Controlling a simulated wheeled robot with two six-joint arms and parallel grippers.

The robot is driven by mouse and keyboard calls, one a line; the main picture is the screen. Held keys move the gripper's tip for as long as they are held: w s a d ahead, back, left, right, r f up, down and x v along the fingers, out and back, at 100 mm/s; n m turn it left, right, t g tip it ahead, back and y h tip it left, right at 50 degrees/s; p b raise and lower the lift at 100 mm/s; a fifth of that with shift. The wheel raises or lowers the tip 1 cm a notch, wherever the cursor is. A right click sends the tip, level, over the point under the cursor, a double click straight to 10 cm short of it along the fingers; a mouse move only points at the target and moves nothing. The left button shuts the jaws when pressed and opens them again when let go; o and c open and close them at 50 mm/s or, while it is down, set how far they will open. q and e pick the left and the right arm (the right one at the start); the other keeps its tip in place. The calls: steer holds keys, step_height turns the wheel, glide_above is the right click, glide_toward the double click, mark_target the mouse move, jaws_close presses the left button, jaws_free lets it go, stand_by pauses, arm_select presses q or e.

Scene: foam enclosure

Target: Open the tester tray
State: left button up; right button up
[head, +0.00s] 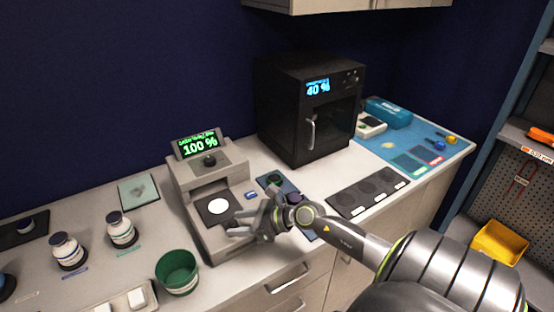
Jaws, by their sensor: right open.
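The tester (200,172) is a beige-grey machine with a tilted screen reading "100 %" in green and a dark knob below the screen. Its low front part carries a dark plate with a white disc (218,206) on it and a small blue piece beside it. I cannot tell which part is the tray or how far out it stands. My right gripper (240,225) reaches in from the right, with its open fingers pointing left over the tester's front right side. Its jaws look empty; whether they touch the tester is unclear. My left gripper is not in view.
A green cup (177,272) stands close to the tester's front left. Two white bottles (121,230) are on the left. A black oven-like box (310,110) reading "40 %" stands behind right. A dark mat (368,191) and a blue mat (425,140) lie right.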

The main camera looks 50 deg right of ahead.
steer(key=p+v, duration=0.5)
steer(key=v, duration=1.2)
stand_by(0.5)
steer(key=shift+s, duration=0.15)
stand_by(0.4)
